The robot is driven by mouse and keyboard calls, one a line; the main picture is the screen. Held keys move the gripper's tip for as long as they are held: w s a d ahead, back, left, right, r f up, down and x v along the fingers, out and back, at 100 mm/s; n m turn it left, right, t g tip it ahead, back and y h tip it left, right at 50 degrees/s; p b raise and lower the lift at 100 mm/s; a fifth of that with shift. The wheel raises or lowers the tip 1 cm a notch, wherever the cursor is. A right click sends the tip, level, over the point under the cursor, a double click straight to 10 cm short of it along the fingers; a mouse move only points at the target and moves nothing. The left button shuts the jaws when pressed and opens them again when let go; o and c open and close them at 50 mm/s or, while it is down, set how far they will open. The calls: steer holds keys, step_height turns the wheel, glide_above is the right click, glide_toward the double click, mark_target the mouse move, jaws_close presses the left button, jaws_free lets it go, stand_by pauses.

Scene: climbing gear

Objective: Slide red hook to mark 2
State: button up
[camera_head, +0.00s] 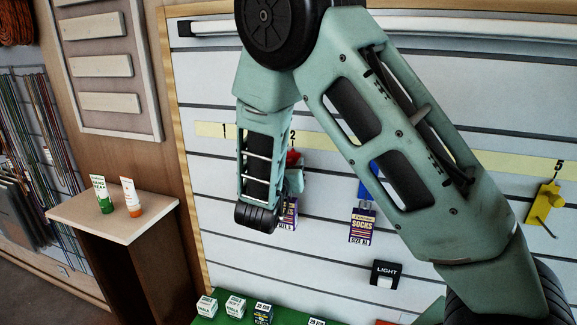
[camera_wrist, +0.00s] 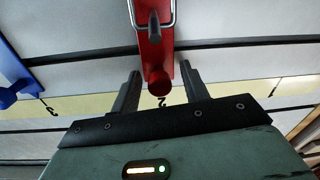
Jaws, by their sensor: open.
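The red hook (camera_wrist: 153,50) stands between the two spread fingers of my gripper (camera_wrist: 160,72), with its round end pointing toward my palm. A gap shows beside the hook, at least on the left. A metal wire loop is at the hook's upper part. The mark 2 (camera_wrist: 161,102) on the pale yellow strip appears directly in line with the red hook. In the head view, only a bit of the red hook (camera_head: 293,157) shows beside my arm, just under mark 2 (camera_head: 292,135). A purple socks pack (camera_head: 289,214) hangs below, partly hidden. My fingertips are hidden there.
To the right, a blue hook (camera_head: 375,176) carries another socks pack (camera_head: 362,225), and a yellow hook (camera_head: 545,208) sits near mark 5. The blue hook (camera_wrist: 14,75) is at left in the wrist view. A black light box (camera_head: 385,274) and a green shelf (camera_head: 290,317) are lower.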

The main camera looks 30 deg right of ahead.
steer(key=shift+a, duration=0.1)
steer(key=b+v, duration=0.5)
steer(key=v, duration=1.2)
steer(key=shift+s, duration=0.2)
steer(key=shift+a, duration=0.1)
